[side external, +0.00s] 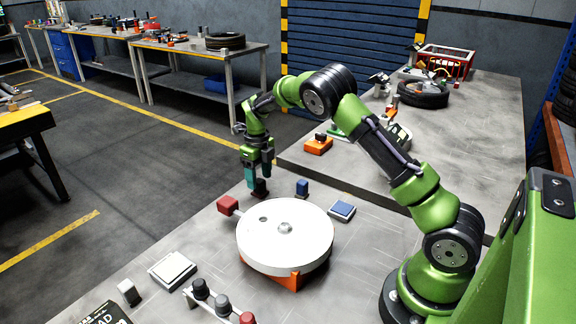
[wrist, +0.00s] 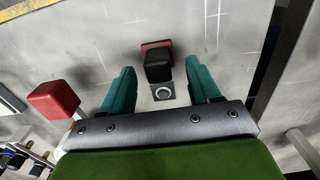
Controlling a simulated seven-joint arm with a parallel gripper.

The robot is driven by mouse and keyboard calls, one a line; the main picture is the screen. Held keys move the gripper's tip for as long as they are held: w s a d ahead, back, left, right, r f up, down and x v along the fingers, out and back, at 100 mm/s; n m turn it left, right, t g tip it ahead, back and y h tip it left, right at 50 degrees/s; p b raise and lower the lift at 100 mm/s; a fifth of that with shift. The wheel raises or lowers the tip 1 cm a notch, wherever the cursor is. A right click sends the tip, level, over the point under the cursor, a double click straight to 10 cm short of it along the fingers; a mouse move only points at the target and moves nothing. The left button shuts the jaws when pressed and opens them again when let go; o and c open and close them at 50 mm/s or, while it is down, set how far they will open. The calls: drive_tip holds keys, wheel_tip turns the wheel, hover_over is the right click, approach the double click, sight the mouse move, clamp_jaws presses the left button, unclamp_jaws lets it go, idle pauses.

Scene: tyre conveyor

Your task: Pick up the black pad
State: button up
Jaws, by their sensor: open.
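A small black block-like piece (wrist: 158,67), which looks like the black pad, shows between my fingers in the wrist view. A dark red part shows at its far side, and a small grey plate with a ring (wrist: 163,92) on its near side. In the side view the dark piece (side external: 261,188) stands on the table at the far edge, just below my gripper. My gripper (side external: 259,180) points down with its teal fingers apart. In the wrist view the fingers (wrist: 160,72) lie on either side of the black piece, with a gap on both sides. Finger contact is not visible.
A white round disc (side external: 285,235) on an orange base stands nearby. A red block (side external: 228,204) sits to its left. A blue block (side external: 302,187) and a blue-topped pad (side external: 341,210) lie to the right. A white pad (side external: 172,270) and several knobs are at front left.

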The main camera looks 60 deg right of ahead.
sight(259, 180)
wheel_tip(259, 180, down, 3)
drive_tip(key=shift+a+f, duration=0.1)
drive_tip(key=shift+c, duration=0.3)
drive_tip(key=c, duration=0.9)
drive_tip(key=shift+c, duration=0.2)
drive_tip(key=shift+r, duration=0.2)
wheel_tip(259, 180, up, 10)
drive_tip(key=shift+f, duration=0.15)
